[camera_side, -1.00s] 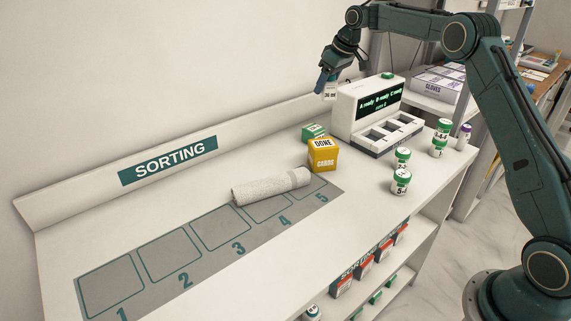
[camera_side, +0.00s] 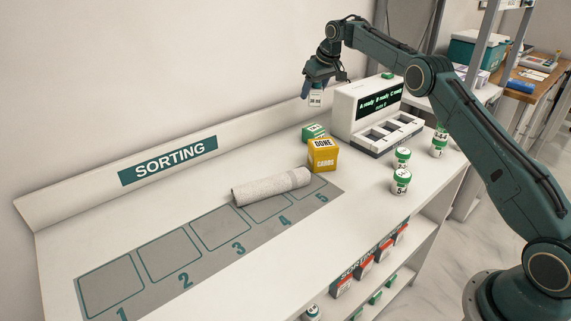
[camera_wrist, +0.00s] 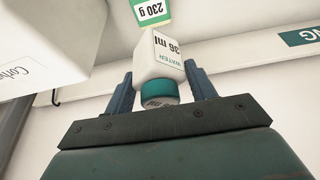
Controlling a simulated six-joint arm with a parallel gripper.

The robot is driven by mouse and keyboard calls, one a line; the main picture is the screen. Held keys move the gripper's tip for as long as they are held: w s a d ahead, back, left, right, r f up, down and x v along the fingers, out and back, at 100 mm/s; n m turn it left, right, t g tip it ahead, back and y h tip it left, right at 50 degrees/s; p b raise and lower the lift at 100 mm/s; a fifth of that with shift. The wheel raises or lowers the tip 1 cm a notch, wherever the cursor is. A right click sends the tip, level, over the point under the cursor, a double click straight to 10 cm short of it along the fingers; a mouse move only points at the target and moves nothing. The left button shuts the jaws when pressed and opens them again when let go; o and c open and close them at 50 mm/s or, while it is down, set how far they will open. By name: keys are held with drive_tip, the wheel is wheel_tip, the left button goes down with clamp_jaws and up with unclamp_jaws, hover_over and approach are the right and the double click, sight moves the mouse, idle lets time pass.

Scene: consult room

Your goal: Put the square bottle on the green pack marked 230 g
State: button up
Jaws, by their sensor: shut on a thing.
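My gripper (camera_side: 318,84) is shut on the square bottle (camera_side: 315,99), a small white bottle with a printed label. The bottle hangs upright in the air above the back of the bench. In the wrist view the bottle (camera_wrist: 158,58) reads "WATER" and 36 ml, and its teal cap points back toward my gripper (camera_wrist: 161,82), between the two fingers. The green pack (camera_side: 313,131) stands on the bench below the bottle, apart from it, partly hidden by a yellow box. Its 230 g label shows in the wrist view on the green pack (camera_wrist: 152,13), beyond the bottle.
The yellow box (camera_side: 323,156) marked DONE stands close in front of the green pack. A white machine (camera_side: 375,115) with a lit display stands to the right. A grey roll (camera_side: 270,187) lies across the numbered mat (camera_side: 215,255). Green-capped jars (camera_side: 401,182) stand at right.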

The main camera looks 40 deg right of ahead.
sight(322, 90)
drive_tip(key=shift+f, duration=3.85)
drive_tip(key=shift+f, duration=0.15)
drive_tip(key=o, duration=1)
drive_tip(key=v, duration=1.1)
drive_tip(key=shift+s+r, duration=0.25)
drive_tip(key=shift+r, duration=0.35)
